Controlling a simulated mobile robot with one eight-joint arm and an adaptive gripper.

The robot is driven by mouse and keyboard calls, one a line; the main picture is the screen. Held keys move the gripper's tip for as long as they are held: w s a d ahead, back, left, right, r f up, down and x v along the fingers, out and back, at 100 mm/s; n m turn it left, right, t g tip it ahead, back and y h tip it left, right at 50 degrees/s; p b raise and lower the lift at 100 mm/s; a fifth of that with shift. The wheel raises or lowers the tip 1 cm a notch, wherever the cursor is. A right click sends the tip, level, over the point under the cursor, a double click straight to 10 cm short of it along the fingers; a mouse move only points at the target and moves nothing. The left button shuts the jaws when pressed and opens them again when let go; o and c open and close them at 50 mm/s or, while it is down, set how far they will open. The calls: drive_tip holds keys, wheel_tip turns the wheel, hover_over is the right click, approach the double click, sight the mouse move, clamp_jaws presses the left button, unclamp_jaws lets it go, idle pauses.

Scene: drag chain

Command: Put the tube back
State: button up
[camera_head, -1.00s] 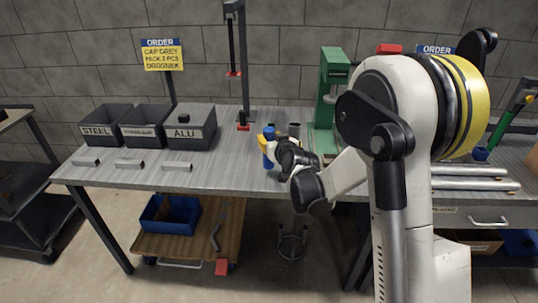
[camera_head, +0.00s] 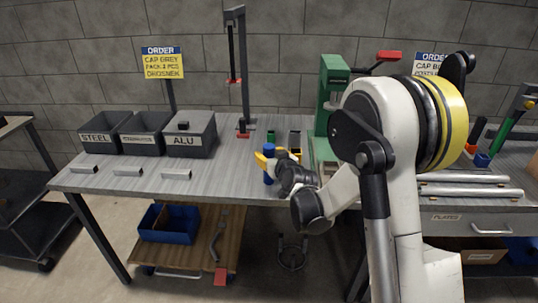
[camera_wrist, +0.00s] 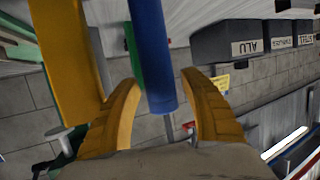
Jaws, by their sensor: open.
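In the wrist view the tube (camera_wrist: 150,45) passes between the yellow fingers of my gripper (camera_wrist: 161,80), with one end showing near the palm and the other out of frame. The fingers are open, with a gap visible on the right side of the tube. In the head view my gripper (camera_head: 271,157) is around or right beside the tube.
A small green container (camera_head: 271,136) and a dark one (camera_head: 294,141) stand just behind. Three grey bins, the nearest labelled ALU (camera_head: 190,134), are at left. A green press (camera_head: 327,108) and a post (camera_head: 245,70) rise behind.

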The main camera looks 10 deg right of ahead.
drive_tip(key=shift+s+r, duration=0.15)
drive_tip(key=shift+r, duration=0.1)
drive_tip(key=s+r+g+p, duration=0.2)
drive_tip(key=s+r, duration=0.3)
drive_tip(key=s, duration=0.7)
drive_tip(key=s+r+g+p, duration=0.2)
drive_tip(key=s+r, duration=0.3)
drive_tip(key=s, duration=0.7)
drive_tip(key=s+d+m+g+h, duration=0.1)
drive_tip(key=s+d+g, duration=0.1)
drive_tip(key=s, duration=1.4)
drive_tip(key=shift+f+g+h, duration=0.4)
drive_tip(key=shift+f+g, duration=0.05)
drive_tip(key=shift+g, duration=0.25)
